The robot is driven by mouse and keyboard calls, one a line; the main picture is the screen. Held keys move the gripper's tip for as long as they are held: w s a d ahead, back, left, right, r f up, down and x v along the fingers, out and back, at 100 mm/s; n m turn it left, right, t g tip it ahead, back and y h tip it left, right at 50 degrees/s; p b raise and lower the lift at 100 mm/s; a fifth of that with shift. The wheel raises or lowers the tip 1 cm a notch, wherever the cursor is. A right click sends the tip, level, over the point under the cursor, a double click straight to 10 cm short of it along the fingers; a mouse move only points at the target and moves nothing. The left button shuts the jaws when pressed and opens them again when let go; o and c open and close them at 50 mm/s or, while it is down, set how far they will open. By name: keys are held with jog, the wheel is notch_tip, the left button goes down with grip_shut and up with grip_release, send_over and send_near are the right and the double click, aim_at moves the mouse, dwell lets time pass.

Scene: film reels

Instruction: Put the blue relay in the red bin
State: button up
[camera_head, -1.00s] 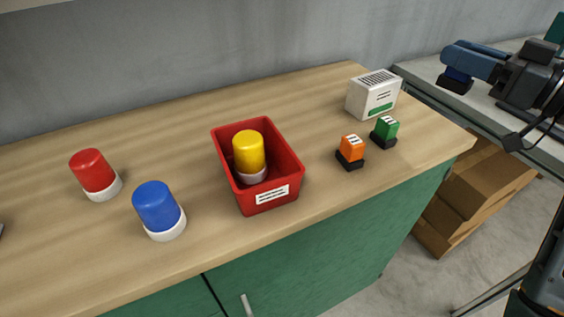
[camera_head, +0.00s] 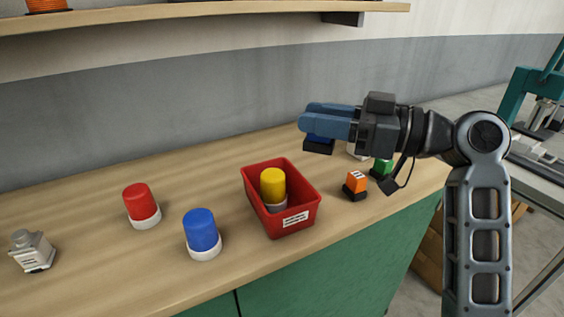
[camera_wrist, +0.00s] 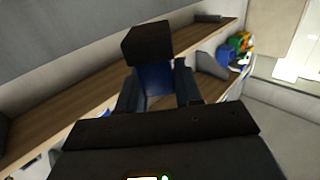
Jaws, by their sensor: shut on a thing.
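My gripper (camera_head: 312,117) is shut on the blue relay (camera_head: 318,146), a blue block with a black base. It holds the relay in the air above the bench, up and to the right of the red bin in the head view. In the wrist view the relay's black base (camera_wrist: 148,43) sticks out beyond the fingers, with its blue body between them. The fingers hide much of the relay in the head view. The red bin (camera_head: 308,221) stands open on the bench with a white label on its front. A yellow-capped lamp (camera_head: 272,184) stands inside it.
A blue lamp (camera_head: 201,230) and a red lamp (camera_head: 139,202) stand left of the bin. An orange relay (camera_head: 356,182) and a green relay (camera_head: 383,167) stand to its right. A grey device (camera_head: 32,250) is far left. A shelf (camera_head: 200,12) runs above the bench (camera_head: 100,262).

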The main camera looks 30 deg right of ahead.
jog(key=w+a+f, duration=0.2)
jog(key=a+f, duration=0.2)
jog(key=f, duration=0.3)
jog(key=shift+w+a+p, duration=0.25)
jog(key=shift+w+p, duration=0.1)
jog(key=shift+p, duration=0.05)
jog(key=shift+f+b, duration=0.75)
jog(key=shift+b, duration=0.1)
jog(key=o, duration=1)
jog(key=shift+o, duration=0.2)
jog(key=shift+r, duration=0.15)
